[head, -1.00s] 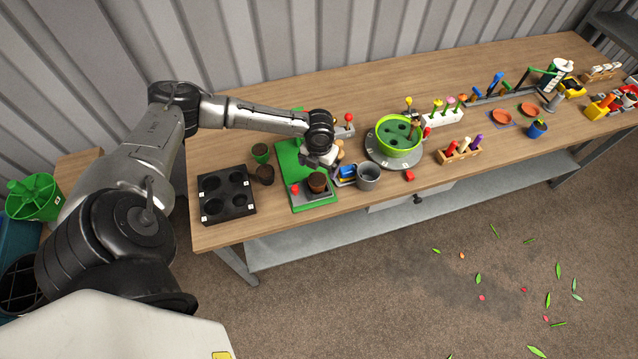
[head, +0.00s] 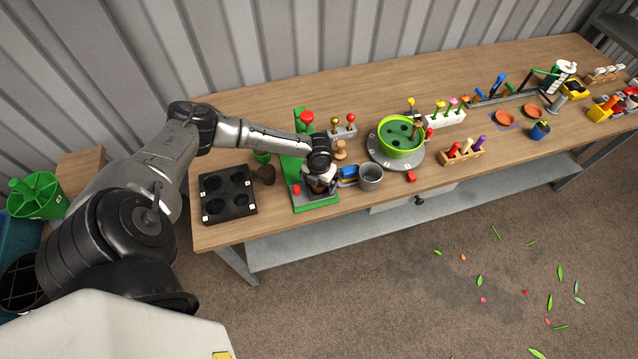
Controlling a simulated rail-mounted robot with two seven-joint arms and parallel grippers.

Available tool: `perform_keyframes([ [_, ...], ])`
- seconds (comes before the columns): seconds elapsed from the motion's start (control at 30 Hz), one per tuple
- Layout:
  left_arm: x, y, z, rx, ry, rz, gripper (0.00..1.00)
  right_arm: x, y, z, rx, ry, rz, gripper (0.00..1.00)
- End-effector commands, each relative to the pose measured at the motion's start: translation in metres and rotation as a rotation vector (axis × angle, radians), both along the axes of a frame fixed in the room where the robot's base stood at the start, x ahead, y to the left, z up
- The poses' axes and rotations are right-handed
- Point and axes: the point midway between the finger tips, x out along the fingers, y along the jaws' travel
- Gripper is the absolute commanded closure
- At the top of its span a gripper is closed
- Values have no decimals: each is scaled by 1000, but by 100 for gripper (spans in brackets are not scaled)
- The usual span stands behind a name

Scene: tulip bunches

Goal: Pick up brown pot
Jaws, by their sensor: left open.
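A brown pot (head: 317,189) stands on the grey plate of the green stand (head: 298,205), near the table's front edge. My left gripper (head: 319,184) points down right at this pot and covers most of it. Its jaws are open; whether the fingers straddle or touch the pot is too small to tell. A second dark brown pot (head: 266,174) stands left of the green stand, apart from the gripper. My right gripper is not in view.
A black tray with round holes (head: 228,212) is at the left. A grey cup (head: 370,178) and a blue-yellow item (head: 348,172) stand close right of the gripper. A green bowl (head: 401,150) on a grey turntable is farther right.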

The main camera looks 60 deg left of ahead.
Motion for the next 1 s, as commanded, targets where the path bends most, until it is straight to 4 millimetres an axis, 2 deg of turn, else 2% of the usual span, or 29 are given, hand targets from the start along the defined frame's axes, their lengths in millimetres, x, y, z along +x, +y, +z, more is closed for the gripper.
perform_keyframes([
  [0.2, 0, 0, 0, 0, 0, 0, 7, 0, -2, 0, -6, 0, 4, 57],
  [0.77, 0, 0, 0, 0, 0, 0, 61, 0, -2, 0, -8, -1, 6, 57],
  [1.0, 0, 0, 1, 1, -1, 0, 61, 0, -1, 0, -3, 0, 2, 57],
])
